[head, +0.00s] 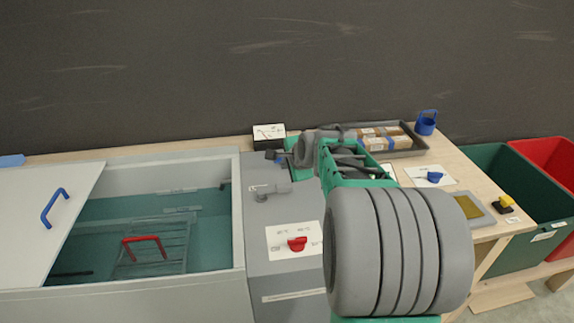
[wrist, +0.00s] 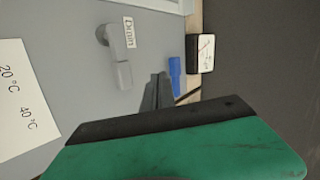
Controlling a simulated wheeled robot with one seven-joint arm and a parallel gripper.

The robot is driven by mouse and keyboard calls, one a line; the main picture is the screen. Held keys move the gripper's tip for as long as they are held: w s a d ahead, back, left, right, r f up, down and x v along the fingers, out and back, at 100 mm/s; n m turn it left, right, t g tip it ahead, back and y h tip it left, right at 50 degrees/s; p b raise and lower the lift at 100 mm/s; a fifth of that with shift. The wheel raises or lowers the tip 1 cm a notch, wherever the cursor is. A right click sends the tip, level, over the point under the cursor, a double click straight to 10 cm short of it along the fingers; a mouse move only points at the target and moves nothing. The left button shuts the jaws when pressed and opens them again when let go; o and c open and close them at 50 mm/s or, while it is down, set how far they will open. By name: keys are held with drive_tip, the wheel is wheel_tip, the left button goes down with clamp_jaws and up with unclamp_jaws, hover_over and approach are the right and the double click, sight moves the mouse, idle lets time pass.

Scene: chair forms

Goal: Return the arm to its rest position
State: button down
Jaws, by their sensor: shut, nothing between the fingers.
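My arm (head: 395,250), green with grey ribbed joints, reaches forward over the right end of the grey machine. My gripper (head: 285,158) is at the far end of the arm, near the back of the machine top, mostly hidden by the arm's links. In the wrist view my gripper (wrist: 157,80) has its dark fingers together, with nothing held. The fingertips are beside a grey drain handle (wrist: 118,58) and a small blue part (wrist: 174,75). I cannot tell how high above the surface they are.
An open bath (head: 240,215) with a red-handled rack (head: 143,243) lies left, its lid (head: 40,215) slid aside. A red knob (head: 297,243) is in front. A dial box (head: 269,134), tray (head: 410,148) and blue cup (head: 427,122) stand behind. Green (head: 520,200) and red bins (head: 555,158) are right.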

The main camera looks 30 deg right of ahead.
drive_tip(key=shift+v, duration=0.9)
drive_tip(key=shift+s+a, duration=0.1)
drive_tip(key=shift+a, duration=0.15)
drive_tip(key=s+a+f+n+g+p, duration=0.1)
drive_tip(key=s+a+n+g, duration=0.2)
drive_tip(key=s+a+n, duration=0.6)
drive_tip(key=s+a+f+n+g+y+p, duration=0.1)
drive_tip(key=s+a+n+g+p, duration=0.1)
drive_tip(key=s+a+n, duration=0.7)
drive_tip(key=s+n+g, duration=0.1)
drive_tip(key=s, duration=0.3)
drive_tip(key=shift+a+f, duration=0.25)
drive_tip(key=shift+f, duration=0.15)
